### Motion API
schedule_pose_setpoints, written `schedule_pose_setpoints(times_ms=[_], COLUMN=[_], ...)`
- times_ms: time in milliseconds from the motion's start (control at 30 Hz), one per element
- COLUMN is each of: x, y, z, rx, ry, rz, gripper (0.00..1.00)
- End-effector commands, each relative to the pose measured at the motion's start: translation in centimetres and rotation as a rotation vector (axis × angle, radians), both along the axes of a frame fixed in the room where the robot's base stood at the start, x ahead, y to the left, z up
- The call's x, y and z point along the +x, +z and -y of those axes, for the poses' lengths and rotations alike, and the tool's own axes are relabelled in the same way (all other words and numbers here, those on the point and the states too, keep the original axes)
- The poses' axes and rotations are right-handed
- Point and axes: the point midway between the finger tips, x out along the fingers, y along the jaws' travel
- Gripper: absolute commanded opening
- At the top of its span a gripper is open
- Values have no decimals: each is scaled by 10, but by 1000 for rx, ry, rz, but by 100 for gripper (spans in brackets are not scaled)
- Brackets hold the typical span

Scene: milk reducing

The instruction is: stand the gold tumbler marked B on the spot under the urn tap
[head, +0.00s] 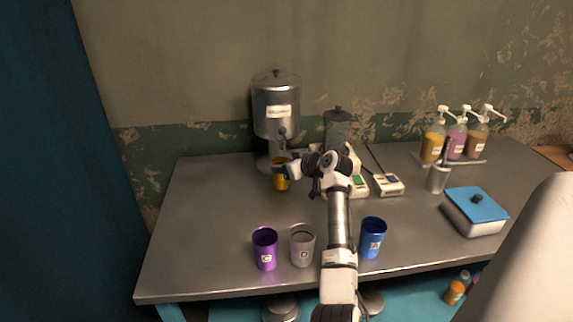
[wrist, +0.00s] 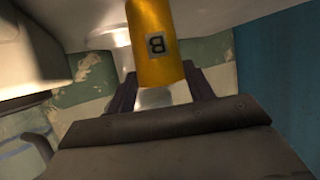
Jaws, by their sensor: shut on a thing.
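The gold tumbler (head: 281,176) is under the front of the metal urn (head: 276,112), close below its tap (head: 282,133). My gripper (head: 289,171) is shut on the tumbler from its right side. In the wrist view the gold tumbler (wrist: 156,42) shows its B label between the dark fingers, and the picture there is turned over. The tumbler looks upright in the head view. I cannot tell whether its base touches the table or hangs just above it. The spot under the tap is hidden by the tumbler.
A purple tumbler (head: 265,249), a grey one (head: 302,246) and a blue one (head: 371,238) stand along the front of the metal table (head: 200,215). Pump bottles (head: 457,138) and a blue-lidded box (head: 476,212) are farther right.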

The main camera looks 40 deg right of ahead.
Motion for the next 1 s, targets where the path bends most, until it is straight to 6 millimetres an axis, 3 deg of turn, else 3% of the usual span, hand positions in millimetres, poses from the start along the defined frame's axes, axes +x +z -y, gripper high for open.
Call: schedule_pose_setpoints(times_ms=[133,167,300,667,1000], x=[0,0,0,0,-59], y=[-5,-3,-3,3,25], z=[0,0,0,0,3], rx=[1,1,1,0,-3], ry=[0,0,0,0,-2], rz=[1,0,0,0,3], gripper=[13,56,74,74,74])
